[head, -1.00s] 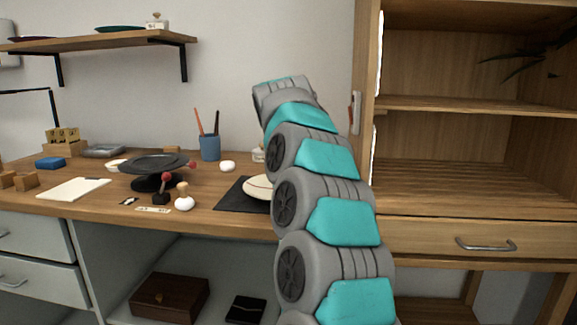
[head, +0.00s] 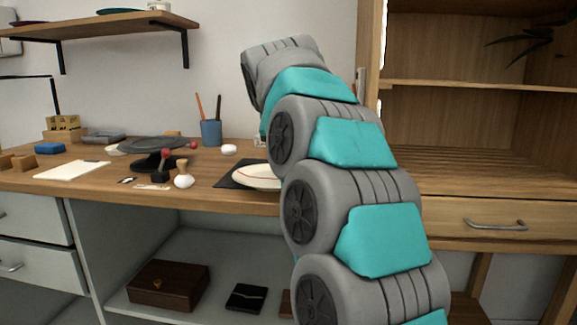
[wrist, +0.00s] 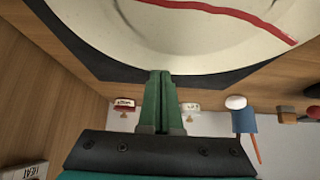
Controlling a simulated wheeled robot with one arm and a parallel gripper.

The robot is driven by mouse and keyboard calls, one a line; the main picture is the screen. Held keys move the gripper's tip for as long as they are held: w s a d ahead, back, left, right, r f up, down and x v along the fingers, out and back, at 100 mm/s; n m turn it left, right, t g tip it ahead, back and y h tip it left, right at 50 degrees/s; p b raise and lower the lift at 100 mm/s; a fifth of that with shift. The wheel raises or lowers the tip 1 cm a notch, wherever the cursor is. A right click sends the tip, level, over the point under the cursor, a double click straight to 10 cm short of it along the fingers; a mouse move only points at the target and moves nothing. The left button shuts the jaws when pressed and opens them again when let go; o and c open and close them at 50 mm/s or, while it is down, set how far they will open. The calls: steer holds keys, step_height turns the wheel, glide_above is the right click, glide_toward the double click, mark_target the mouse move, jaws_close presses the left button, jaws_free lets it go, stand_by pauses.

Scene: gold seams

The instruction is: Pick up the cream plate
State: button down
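The cream plate (head: 258,178), with a thin dark red line across it, lies over a dark mat (head: 226,181) on the desk. My arm covers its right part in the head view. In the wrist view the plate (wrist: 200,40) fills the top, its red line clear and the dark mat (wrist: 97,66) showing past its rim. My gripper (wrist: 160,75) has its two green fingers together, with only a thin seam between them. Their tips overlap the plate's rim in the picture; I cannot tell whether they touch it. Nothing shows between them. The head view hides the gripper behind my arm.
Left of the plate are a white egg-shaped thing (head: 183,181), a dark turntable-like stand (head: 155,145) and a blue cup (head: 211,133) with sticks. Small labelled items (wrist: 190,107) stand near the wall. A tall wooden cabinet (head: 460,130) rises at the right.

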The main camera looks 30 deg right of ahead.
mark_target(274, 179)
steer(key=s+a, duration=0.1)
steer(key=s+a+b, duration=0.1)
steer(key=s, duration=0.1)
steer(key=s+a, duration=0.1)
steer(key=shift+s+f+b, duration=0.2)
steer(key=shift+s+b, duration=0.05)
steer(key=shift+b, duration=0.1)
steer(key=shift+a, duration=0.1)
steer(key=shift+r, duration=0.1)
